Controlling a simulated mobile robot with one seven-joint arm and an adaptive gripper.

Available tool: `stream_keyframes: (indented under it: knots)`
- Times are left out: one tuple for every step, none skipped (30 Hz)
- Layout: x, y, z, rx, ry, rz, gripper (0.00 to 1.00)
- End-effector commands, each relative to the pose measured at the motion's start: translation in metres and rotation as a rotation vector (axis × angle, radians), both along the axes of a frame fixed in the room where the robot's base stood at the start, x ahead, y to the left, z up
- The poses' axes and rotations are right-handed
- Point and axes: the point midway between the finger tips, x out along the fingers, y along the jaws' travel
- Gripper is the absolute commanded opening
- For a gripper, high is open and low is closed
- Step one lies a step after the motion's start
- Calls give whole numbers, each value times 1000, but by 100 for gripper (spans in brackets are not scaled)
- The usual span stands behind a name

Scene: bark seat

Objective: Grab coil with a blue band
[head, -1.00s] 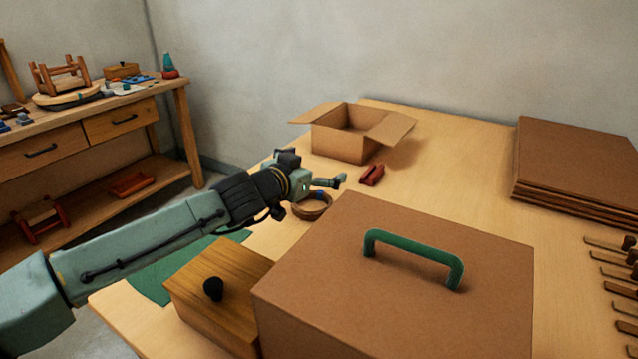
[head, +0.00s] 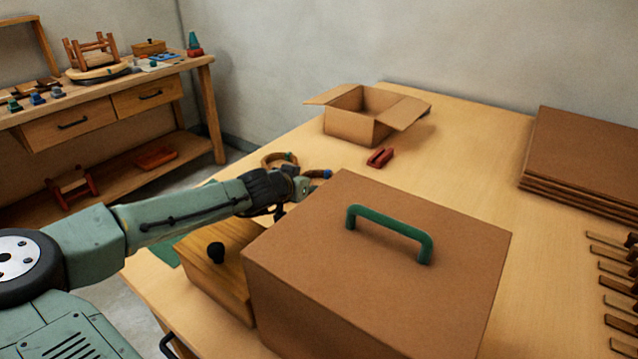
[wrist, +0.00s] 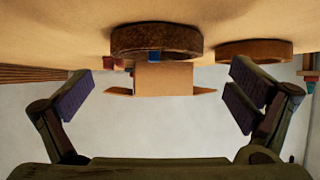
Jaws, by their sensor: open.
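The coil with a blue band (head: 319,174) shows only in part in the head view, behind my gripper and the big brown box. In the wrist view, which looks upside down, this brown coil (wrist: 178,40) lies ahead, roughly centred between the fingers, with the blue band (wrist: 154,56) on its near side. My gripper (wrist: 160,95) is open and empty, its dark finger pads wide apart and short of the coil. In the head view my gripper (head: 304,188) is low, beside the big box. A second coil (head: 268,160), with a green band, lies to the left; it also shows in the wrist view (wrist: 255,50).
The big brown box (head: 370,260) with a green handle stands close to my gripper. A wooden box (head: 215,280) with a black knob is beside it. An open carton (head: 355,125) and a red block (head: 380,157) lie beyond. Table between carton and stacked boards (head: 575,160) is clear.

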Motion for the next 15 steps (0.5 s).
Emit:
stream_keyframes:
  knots:
    - [3, -1, -1, 0, 0, 0, 100]
    - [4, -2, -2, 1, 0, 0, 100]
    - [7, -4, -3, 1, 0, 0, 100]
    - [10, -6, -4, 2, 0, -2, 100]
    - [14, -8, -5, 1, -1, -2, 100]
    - [19, -11, -7, 0, 1, -2, 100]
    - [23, -13, -10, 1, 1, -1, 100]
    - [27, -16, -11, 2, 0, -2, 100]
    - [32, -17, -15, 0, 0, -1, 100]
    - [35, -19, -17, 0, 0, -1, 100]
    - [37, -20, -19, 1, -1, -2, 100]
    - [40, -21, -21, 0, 0, -1, 100]
    - [41, -21, -22, 0, 0, -1, 100]
    - [42, -22, -23, 0, 0, -1, 100]
    - [43, -22, -24, 0, -1, 0, 100]
